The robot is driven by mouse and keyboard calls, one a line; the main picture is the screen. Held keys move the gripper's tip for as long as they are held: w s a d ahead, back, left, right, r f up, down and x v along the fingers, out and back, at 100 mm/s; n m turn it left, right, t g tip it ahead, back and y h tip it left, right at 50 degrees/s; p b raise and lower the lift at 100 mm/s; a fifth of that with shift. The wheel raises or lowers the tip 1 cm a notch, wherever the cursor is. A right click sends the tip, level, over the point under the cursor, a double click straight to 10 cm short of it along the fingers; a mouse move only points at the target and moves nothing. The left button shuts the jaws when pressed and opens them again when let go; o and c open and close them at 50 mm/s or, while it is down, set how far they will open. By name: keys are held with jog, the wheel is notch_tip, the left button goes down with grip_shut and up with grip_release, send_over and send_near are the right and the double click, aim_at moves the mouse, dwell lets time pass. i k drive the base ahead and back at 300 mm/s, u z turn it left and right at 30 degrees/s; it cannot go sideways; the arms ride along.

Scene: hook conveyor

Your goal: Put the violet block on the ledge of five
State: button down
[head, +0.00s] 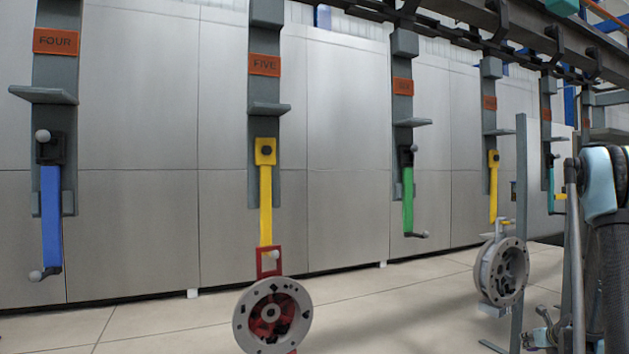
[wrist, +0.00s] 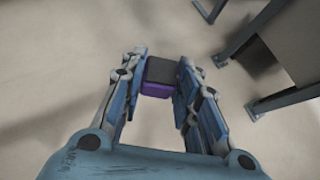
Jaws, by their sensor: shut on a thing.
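The violet block (wrist: 155,90) shows in the wrist view, between the fingers of my gripper (wrist: 160,84). My gripper is shut on it; the block's top face is dark and its near side violet. In the head view, the ledge of five (head: 269,108) is a grey shelf below the orange FIVE plate (head: 264,65). The top of the ledge looks empty. My gripper and the block do not show in the head view; part of my arm shows at the right edge.
A yellow bar (head: 265,200) hangs below the ledge and carries a red bracket with a round grey metal part (head: 272,318). Station FOUR's ledge (head: 43,94) is left, with a blue bar (head: 51,215). Other stations line up right. Grey frame legs (wrist: 285,98) stand at right in the wrist view.

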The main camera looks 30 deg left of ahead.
aim_at(266, 107)
jog(key=u, duration=0.5)
jog(key=k, duration=0.8)
jog(key=u, duration=0.85)
jog(key=k, duration=0.5)
jog(key=u, duration=0.6)
